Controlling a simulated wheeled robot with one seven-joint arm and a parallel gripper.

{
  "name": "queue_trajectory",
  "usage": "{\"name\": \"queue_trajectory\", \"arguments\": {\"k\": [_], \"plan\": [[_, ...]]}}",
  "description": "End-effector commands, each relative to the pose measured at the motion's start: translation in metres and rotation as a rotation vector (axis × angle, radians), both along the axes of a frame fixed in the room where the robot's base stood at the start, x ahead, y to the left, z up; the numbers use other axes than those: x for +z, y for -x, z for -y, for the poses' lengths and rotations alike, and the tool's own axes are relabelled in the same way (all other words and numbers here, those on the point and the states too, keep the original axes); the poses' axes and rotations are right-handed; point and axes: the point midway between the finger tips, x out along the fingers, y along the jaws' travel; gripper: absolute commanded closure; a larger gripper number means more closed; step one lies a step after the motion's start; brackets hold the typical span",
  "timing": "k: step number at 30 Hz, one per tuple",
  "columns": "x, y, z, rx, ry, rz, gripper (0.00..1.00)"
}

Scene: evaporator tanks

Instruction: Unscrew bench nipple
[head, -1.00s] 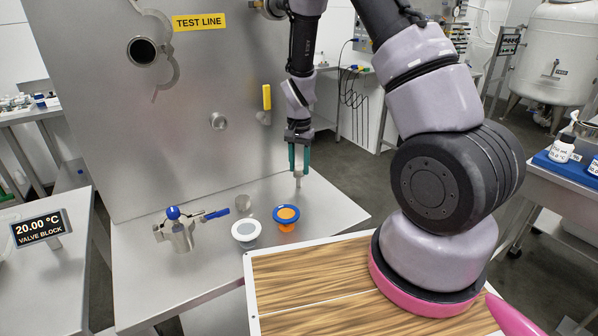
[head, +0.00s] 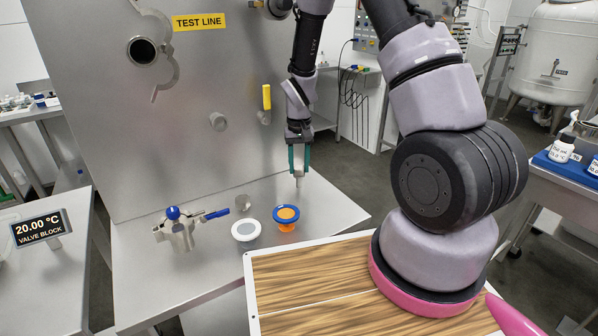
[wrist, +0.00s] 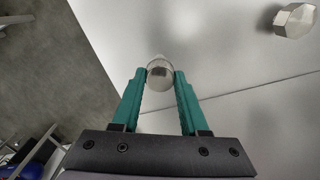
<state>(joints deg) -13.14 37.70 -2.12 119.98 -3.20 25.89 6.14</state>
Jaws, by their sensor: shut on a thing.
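The nipple is a small metal cylinder standing upright on the right part of the steel bench (head: 330,205), in the head view (head: 298,181). My gripper (head: 299,170) points straight down over it, its teal fingers shut on its upper part. In the wrist view, the nipple (wrist: 160,72) shows as a round metal end between the fingertips of my gripper (wrist: 160,80). Its lower end is small in the head view, and I cannot tell how it meets the bench.
A blue-and-orange piece (head: 286,217), a white-rimmed cap (head: 245,231), a small metal cup (head: 243,203) and a valve with blue handles (head: 178,230) stand left on the bench. The steel panel (head: 120,120) rises behind, with a yellow-handled valve (head: 266,98).

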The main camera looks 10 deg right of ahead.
Motion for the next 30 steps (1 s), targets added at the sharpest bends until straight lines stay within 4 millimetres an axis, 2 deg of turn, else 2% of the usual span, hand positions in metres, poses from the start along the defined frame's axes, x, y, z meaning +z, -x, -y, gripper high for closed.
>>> {"name": "queue_trajectory", "arguments": {"k": [9,19,27,30], "plan": [[-0.0001,0.0006,-0.0009,0.417,-0.002,-0.001,1.00],[-0.0001,0.0007,-0.0010,0.464,-0.001,-0.001,1.00],[0.0000,0.0008,-0.0014,0.849,-0.003,-0.001,1.00],[0.0000,0.0007,-0.0011,0.895,-0.001,-0.001,1.00]]}}
